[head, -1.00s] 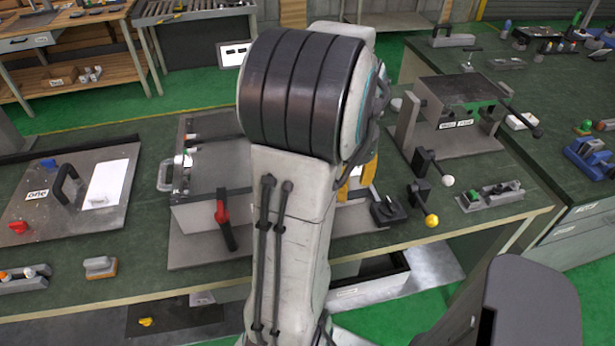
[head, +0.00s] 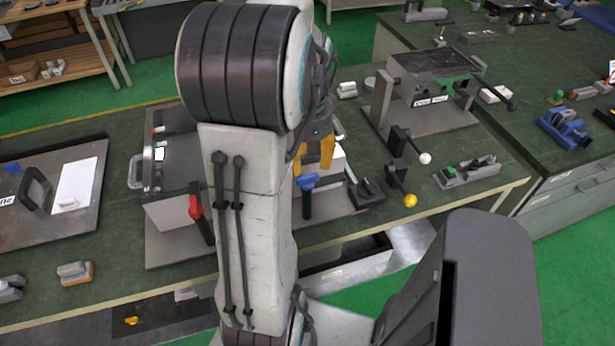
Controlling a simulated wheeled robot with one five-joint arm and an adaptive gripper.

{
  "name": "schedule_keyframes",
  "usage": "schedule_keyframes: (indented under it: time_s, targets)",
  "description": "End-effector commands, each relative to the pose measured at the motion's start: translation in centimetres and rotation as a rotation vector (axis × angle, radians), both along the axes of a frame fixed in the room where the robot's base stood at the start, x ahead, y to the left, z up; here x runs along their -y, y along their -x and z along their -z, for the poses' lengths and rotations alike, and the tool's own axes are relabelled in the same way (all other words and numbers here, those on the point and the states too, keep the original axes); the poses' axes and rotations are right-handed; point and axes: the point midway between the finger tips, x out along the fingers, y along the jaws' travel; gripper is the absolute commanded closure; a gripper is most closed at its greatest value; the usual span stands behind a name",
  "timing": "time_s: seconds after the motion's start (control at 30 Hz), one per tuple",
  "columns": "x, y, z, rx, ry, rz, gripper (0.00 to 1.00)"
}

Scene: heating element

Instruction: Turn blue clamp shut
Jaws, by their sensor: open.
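The blue clamp (head: 308,181) has a blue head on a dark upright lever, at the front right of a grey metal box unit on the bench. My gripper (head: 318,165), with orange-yellow fingers, is open just above and behind the blue clamp in the picture. I cannot tell whether a finger touches it. My arm covers the middle of the unit and part of the area left of the clamp. A red clamp (head: 196,208) stands at the unit's front left.
A black lever block (head: 367,192) sits right of the blue clamp. Levers with a white knob (head: 425,158) and a yellow knob (head: 410,200) stand farther right. A grey panel (head: 50,200) lies at the left of the green bench.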

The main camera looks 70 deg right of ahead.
Motion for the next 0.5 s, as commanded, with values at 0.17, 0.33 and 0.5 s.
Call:
schedule_keyframes:
  time_s: [0.17,0.33,0.5]
  targets:
    - [-0.1,0.0,2.4,-0.001,-0.006,-0.001,0.52]
    - [-0.1,0.0,4.3,0.000,-0.004,-0.002,0.52]
    - [-0.1,0.0,5.6,0.000,-0.002,-0.002,0.52]
